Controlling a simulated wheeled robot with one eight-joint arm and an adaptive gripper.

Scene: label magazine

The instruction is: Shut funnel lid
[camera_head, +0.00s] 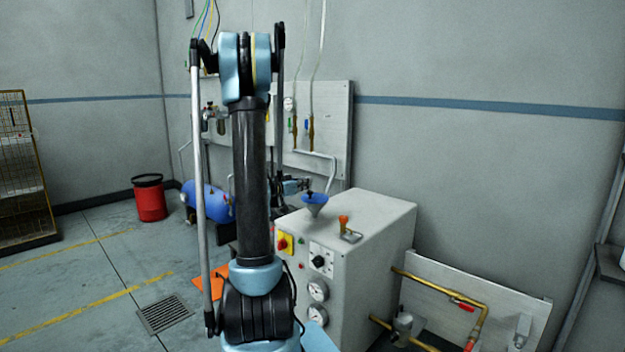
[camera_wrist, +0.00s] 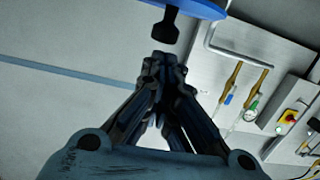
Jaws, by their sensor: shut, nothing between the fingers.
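The funnel (camera_head: 314,211) is a grey cone standing on the back left of the white machine cabinet. Its blue lid (camera_head: 318,199) appears to lie across the funnel's mouth; I cannot tell whether it is fully seated. In the wrist view the lid's blue disc (camera_wrist: 198,7) is cut off by the top edge, and its black knob (camera_wrist: 164,27) points toward my fingertips. My gripper (camera_wrist: 164,62) is shut and empty, close to the knob with a small gap in the picture. In the head view my gripper (camera_head: 305,184) is small, just above and beside the lid.
The white cabinet (camera_head: 365,222) carries an orange-handled lever (camera_head: 344,226) right of the funnel, with gauges and switches on its front. A wall panel (camera_head: 335,115) with hoses and a bent pipe stands behind. A blue tank (camera_head: 207,201) sits left of my arm.

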